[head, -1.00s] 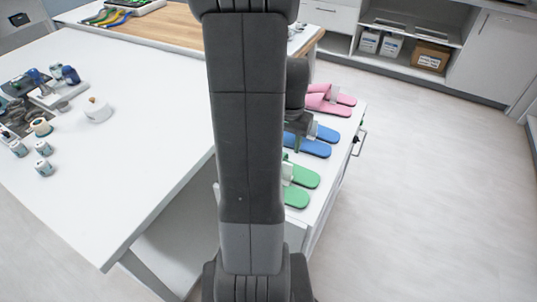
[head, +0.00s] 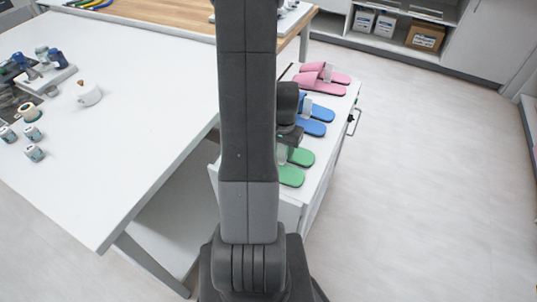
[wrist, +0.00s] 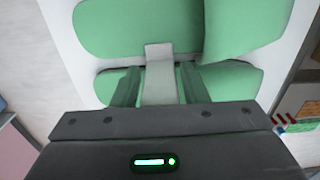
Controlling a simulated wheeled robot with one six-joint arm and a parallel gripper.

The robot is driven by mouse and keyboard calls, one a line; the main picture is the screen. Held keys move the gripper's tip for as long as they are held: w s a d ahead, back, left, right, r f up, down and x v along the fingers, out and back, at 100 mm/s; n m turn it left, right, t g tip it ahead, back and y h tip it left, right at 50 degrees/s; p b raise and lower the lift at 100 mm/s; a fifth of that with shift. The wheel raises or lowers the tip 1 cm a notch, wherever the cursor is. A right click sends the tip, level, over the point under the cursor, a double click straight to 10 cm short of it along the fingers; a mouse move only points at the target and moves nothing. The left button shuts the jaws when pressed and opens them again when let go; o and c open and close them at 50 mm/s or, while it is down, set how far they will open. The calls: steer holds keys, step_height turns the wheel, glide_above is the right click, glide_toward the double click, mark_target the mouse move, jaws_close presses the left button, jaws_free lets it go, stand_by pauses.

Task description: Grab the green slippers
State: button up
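The green slippers (wrist: 232,30) lie side by side on top of a white cabinet (head: 322,172), nearest me in a row of slipper pairs. In the head view the green slippers (head: 299,156) are partly hidden by my arm. A pale grey band (wrist: 159,75) spans the middle of the pair in the wrist view. My gripper (wrist: 160,88) is over the near slipper, its two dark fingers apart on either side of the band, with small gaps. In the head view my gripper (head: 289,136) is mostly behind the arm. I cannot tell how far above the slippers the fingertips are.
Blue slippers (head: 318,112) and pink slippers (head: 325,78) lie farther back on the cabinet. The floor (head: 430,200) to the right is clear.

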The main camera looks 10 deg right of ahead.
steer(key=shift+f, duration=0.35)
steer(key=shift+c, duration=0.2)
steer(key=c, duration=0.8)
steer(key=shift+r, duration=0.1)
